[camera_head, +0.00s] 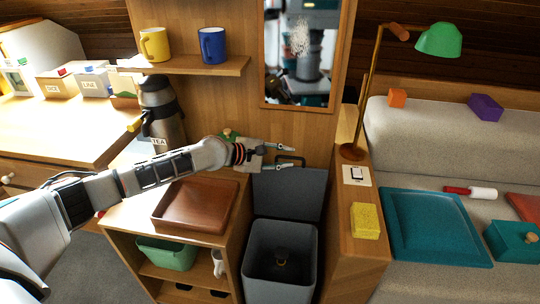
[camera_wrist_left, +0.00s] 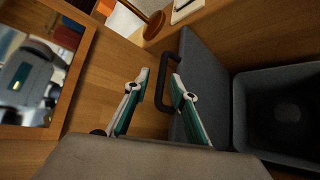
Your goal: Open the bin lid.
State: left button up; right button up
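The grey bin (camera_head: 280,262) stands between the wooden shelf unit and the sofa side panel, its top uncovered. Its grey lid (camera_head: 288,194) stands raised, leaning back near the wooden wall, with a dark loop handle (camera_head: 290,157) at its upper edge. My left gripper (camera_head: 291,158) is at the handle with its fingers apart. In the left wrist view, the lid (camera_wrist_left: 205,85) is upright beside the open bin (camera_wrist_left: 285,110). The handle bar (camera_wrist_left: 163,92) appears between the spread fingertips of my left gripper (camera_wrist_left: 160,76); contact is not visible. My right gripper is not in view.
A brown tray (camera_head: 195,205) sits on the shelf unit left of the bin, below my left arm. A tea flask (camera_head: 162,110) stands behind the arm. A yellow sponge (camera_head: 365,221) and lamp (camera_head: 352,152) are on the right panel. A mirror (camera_head: 303,50) hangs above.

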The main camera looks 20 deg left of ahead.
pick_arm(q)
jog(key=v, duration=1)
jog(key=shift+s+a, duration=0.15)
jog(key=shift+s, duration=0.05)
jog(key=shift+r, duration=0.15)
